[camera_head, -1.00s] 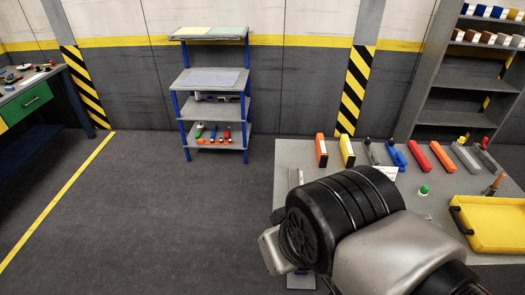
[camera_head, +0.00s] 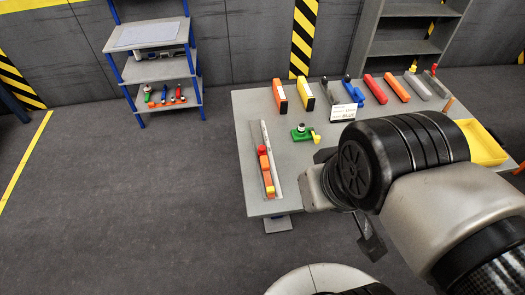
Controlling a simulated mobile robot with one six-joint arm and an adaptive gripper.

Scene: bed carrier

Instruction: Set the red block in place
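A long red block (camera_head: 375,88) lies in the row of coloured blocks along the back of the grey table (camera_head: 245,110). A smaller red piece (camera_head: 262,150) sits at the far end of a line of orange and yellow pieces (camera_head: 266,175) on a narrow grey rail (camera_head: 254,135) at the table's left. I cannot tell which red one the task means. My arm's black and grey wrist covers the table's front middle. Dark parts of my gripper (camera_head: 370,240) show below the wrist; the fingertips are not clearly seen, nor whether anything is held.
Orange (camera_head: 280,96) and yellow (camera_head: 305,95) blocks stand at the back left of the table. A green piece (camera_head: 302,133) and a white sign (camera_head: 345,112) are near the middle. A yellow tray (camera_head: 484,145) is at right. A blue-posted shelf (camera_head: 165,72) stands behind left.

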